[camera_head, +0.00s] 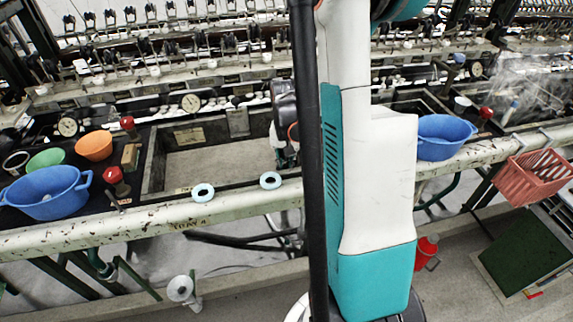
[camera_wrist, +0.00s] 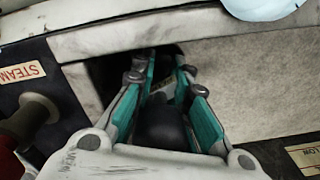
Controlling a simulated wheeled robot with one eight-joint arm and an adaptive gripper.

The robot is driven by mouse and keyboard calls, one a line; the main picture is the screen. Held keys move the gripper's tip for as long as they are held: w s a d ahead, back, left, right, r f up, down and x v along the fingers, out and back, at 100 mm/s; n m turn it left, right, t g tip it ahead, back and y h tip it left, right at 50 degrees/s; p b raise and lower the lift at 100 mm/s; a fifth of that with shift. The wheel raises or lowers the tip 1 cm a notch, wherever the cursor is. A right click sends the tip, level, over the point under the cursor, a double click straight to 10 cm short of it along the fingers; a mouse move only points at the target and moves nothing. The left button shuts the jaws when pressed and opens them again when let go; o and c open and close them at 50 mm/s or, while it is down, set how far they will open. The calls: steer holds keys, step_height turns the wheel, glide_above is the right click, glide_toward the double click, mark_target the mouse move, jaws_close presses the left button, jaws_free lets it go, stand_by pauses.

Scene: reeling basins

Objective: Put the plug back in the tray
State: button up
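A shallow rectangular tray (camera_head: 215,162) with a pale grey floor is set in the dark bench, left of my arm in the head view. In the wrist view, its pale surfaces (camera_wrist: 260,85) surround a dark opening or shadow. My gripper (camera_wrist: 168,82) points down there, its teal-padded fingers apart. A dark rounded shape (camera_wrist: 162,125) lies between the fingers near the palm. I cannot tell whether it is the plug or part of my gripper. No plug can be made out for certain in either view. In the head view my arm hides the tray's right part.
A blue basin (camera_head: 45,193), a green bowl (camera_head: 46,159) and an orange bowl (camera_head: 93,146) stand left. Two pale-blue rings (camera_head: 203,192) lie on the front rail (camera_head: 140,220). Another blue basin (camera_head: 444,136) and a red crate (camera_head: 536,176) are right. A red knob (camera_wrist: 10,163) is near my gripper.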

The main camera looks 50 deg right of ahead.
steer(key=shift+o, duration=0.8)
steer(key=shift+r, duration=0.1)
step_height(320, 180, up, 12)
steer(key=shift+f, duration=0.1)
stand_by(0.7)
